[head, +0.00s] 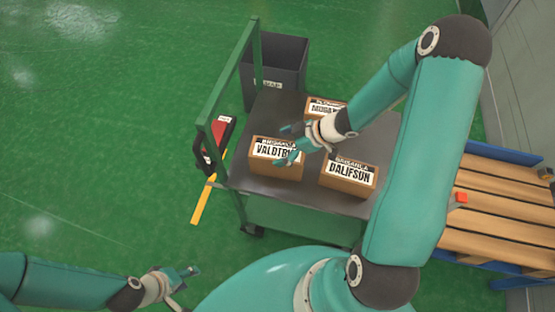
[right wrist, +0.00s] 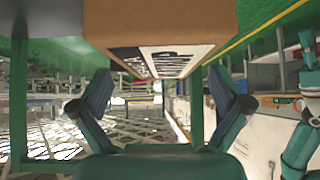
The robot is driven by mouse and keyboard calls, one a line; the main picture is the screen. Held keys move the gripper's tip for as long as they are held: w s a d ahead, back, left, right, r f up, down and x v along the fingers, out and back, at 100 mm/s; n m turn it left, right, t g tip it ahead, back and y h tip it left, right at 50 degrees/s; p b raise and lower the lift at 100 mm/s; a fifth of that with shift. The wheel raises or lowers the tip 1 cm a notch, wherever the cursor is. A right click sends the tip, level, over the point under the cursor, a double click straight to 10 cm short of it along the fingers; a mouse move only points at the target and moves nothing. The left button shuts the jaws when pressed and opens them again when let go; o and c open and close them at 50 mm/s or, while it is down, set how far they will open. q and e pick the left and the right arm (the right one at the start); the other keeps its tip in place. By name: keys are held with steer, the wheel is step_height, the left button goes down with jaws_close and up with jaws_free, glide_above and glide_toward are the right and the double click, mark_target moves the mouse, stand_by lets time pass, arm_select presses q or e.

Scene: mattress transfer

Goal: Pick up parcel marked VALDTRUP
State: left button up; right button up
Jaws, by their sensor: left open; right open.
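The brown parcel marked VALDTRUP (head: 275,172) sits on the near left part of the dark cart top, its white label partly covered by my gripper. My right gripper (head: 286,145) is open over its far right side, one finger overlapping the label. In the right wrist view a cardboard parcel (right wrist: 160,18) with a black and white label fills the top centre, beyond the spread fingers (right wrist: 160,95); its lettering is not readable. Contact cannot be told. My left gripper (head: 186,285) is open and empty, low over the green floor, well away from the cart.
The DALIFSON parcel (head: 348,178) sits just right of VALDTRUP; another parcel (head: 324,104) is behind. The cart has a green handle frame (head: 229,75) at its left. A dark bin (head: 284,60) stands behind, a wooden pallet (head: 500,205) right. The left floor is clear.

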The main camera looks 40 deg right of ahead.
mark_target(272, 153)
steer(key=x, duration=0.2)
steer(key=b+x, duration=0.1)
steer(key=x, duration=0.1)
steer(key=shift+s+d+f, duration=0.15)
steer(key=shift+s+f, duration=0.05)
steer(key=shift+s, duration=0.05)
steer(key=shift+w+a+f, duration=0.2)
steer(key=shift+w+a, duration=0.05)
steer(key=c, duration=1.6)
